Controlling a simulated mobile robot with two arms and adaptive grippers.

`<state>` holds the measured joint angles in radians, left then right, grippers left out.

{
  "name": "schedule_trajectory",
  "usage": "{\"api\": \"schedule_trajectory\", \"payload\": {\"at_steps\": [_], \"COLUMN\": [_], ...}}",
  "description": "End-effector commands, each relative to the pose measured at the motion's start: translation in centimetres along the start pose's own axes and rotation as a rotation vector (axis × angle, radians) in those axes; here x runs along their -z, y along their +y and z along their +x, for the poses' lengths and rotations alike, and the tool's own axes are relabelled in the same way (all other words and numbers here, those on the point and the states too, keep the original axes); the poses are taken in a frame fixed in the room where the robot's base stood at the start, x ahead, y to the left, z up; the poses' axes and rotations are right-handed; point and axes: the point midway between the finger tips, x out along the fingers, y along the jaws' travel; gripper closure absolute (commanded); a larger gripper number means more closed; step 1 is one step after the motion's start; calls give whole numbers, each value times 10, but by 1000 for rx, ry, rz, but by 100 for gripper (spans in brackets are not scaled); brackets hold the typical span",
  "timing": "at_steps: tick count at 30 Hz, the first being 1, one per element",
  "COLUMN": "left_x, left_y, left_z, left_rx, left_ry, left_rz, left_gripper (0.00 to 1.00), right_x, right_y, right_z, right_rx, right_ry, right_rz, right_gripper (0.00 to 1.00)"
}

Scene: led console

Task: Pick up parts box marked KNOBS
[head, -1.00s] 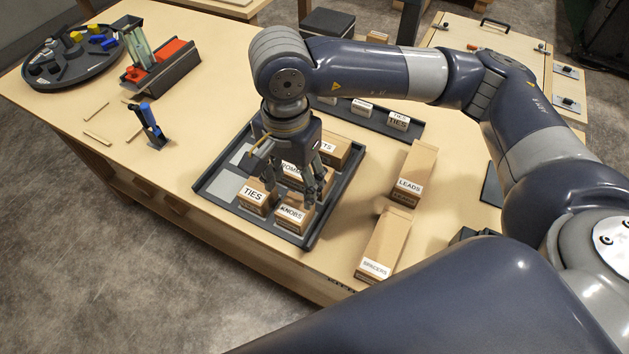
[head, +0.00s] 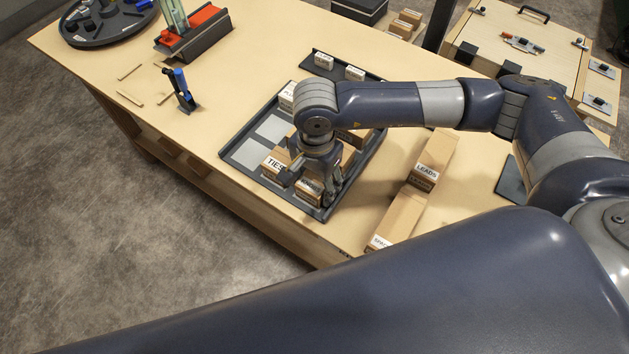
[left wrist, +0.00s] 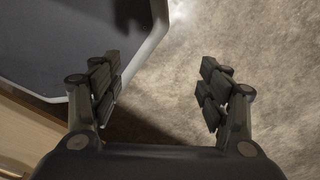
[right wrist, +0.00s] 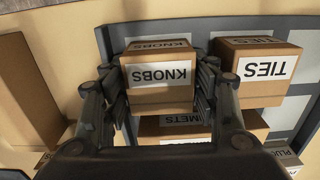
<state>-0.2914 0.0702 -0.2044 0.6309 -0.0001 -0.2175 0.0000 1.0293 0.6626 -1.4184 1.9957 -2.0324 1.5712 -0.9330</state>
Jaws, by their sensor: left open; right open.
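The parts box marked KNOBS (right wrist: 157,78) is a small cardboard box with a white label. It stands at the front corner of the dark tray (head: 236,172). It also shows in the head view (head: 309,190), partly hidden by my gripper. My right gripper (right wrist: 160,98) is open, with one finger on each side of the KNOBS box. I cannot tell whether the fingers touch it. In the head view my right gripper (head: 322,190) points down at the box. My left gripper (left wrist: 158,85) is open and empty, over the floor beside a dark-topped edge.
The TIES box (right wrist: 262,72) stands close beside the KNOBS box in the tray. Another box (right wrist: 200,125), its label partly hidden, sits behind. The LEADS box (head: 428,165) and another long box (head: 398,218) stand right of the tray. A blue-and-black tool (head: 181,90) stands at left.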

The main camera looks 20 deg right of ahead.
Motion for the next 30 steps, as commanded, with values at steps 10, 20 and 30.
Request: {"api": "schedule_trajectory", "payload": {"at_steps": [10, 20, 30], "left_x": [-14, -19, -19], "left_y": [-6, -8, -8], "left_z": [0, 1, 21], "left_rx": [6, 10, 10], "left_ry": [-22, -30, -26], "left_rz": [2, -1, -1], "left_gripper": [30, 30, 30], "right_x": [0, 0, 0], "right_y": [0, -1, -2], "right_z": [1, 0, -34], "right_rx": [1, 2, 8], "right_ry": [0, 0, 3], "right_rz": [-1, -1, -2], "right_gripper": [76, 76, 76]}}
